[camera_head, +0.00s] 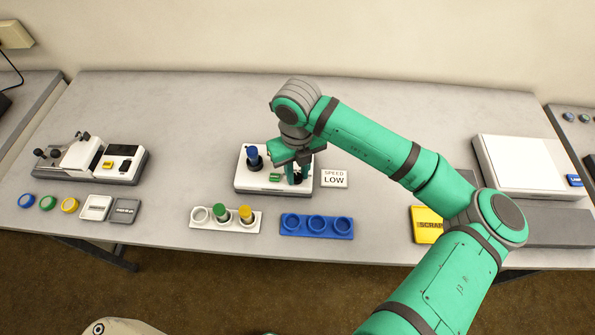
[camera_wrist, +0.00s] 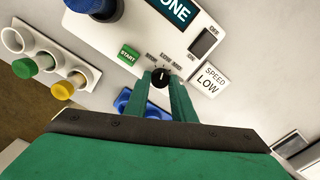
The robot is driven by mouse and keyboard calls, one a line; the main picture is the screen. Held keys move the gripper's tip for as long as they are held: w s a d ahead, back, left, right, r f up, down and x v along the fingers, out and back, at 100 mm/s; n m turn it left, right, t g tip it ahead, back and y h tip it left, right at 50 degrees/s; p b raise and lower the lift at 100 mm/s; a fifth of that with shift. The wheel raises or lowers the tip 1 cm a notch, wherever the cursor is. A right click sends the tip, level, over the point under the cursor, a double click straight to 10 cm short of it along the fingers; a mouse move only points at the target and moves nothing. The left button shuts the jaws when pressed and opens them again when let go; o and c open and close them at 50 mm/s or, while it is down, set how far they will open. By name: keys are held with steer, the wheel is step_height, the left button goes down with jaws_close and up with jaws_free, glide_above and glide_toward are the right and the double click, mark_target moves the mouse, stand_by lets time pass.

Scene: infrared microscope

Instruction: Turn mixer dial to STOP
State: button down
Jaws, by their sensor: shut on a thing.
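The mixer (camera_head: 246,180) is a white box in the middle of the table. Its black dial (camera_wrist: 160,78) shows in the wrist view below small labels that seem to include LOW and MED. The dial's light pointer mark is towards the labels; I cannot tell exactly which one it meets. My gripper (camera_wrist: 160,86) points down at the mixer, its two green fingers shut on the dial from both sides. In the head view my gripper (camera_head: 296,176) hides the dial.
A blue-topped vial (camera_head: 253,157) stands on the mixer, beside a green START button (camera_wrist: 129,54). A SPEED LOW card (camera_head: 334,178) lies right of it. A white rack (camera_head: 231,226) with green and yellow vials and a blue rack (camera_head: 317,236) lie in front.

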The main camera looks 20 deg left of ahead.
steer(key=c, duration=2.5)
jaws_free()
steer(key=shift+c, duration=0.2)
steer(key=n, duration=0.2)
steer(key=shift+w+n, duration=0.25)
steer(key=shift+n, duration=0.15)
jaws_close()
steer(key=shift+s+a+n, duration=0.1)
steer(key=shift+a+n, duration=0.15)
steer(key=shift+n, duration=0.55)
steer(key=shift+s+d+n, duration=0.1)
steer(key=shift+d+n, duration=0.05)
steer(key=shift+n, duration=0.65)
steer(key=shift+d+n, duration=0.1)
steer(key=shift+n, duration=0.7)
steer(key=o, duration=1.1)
jaws_free()
steer(key=shift+c, duration=0.2)
steer(key=shift+r, duration=0.1)
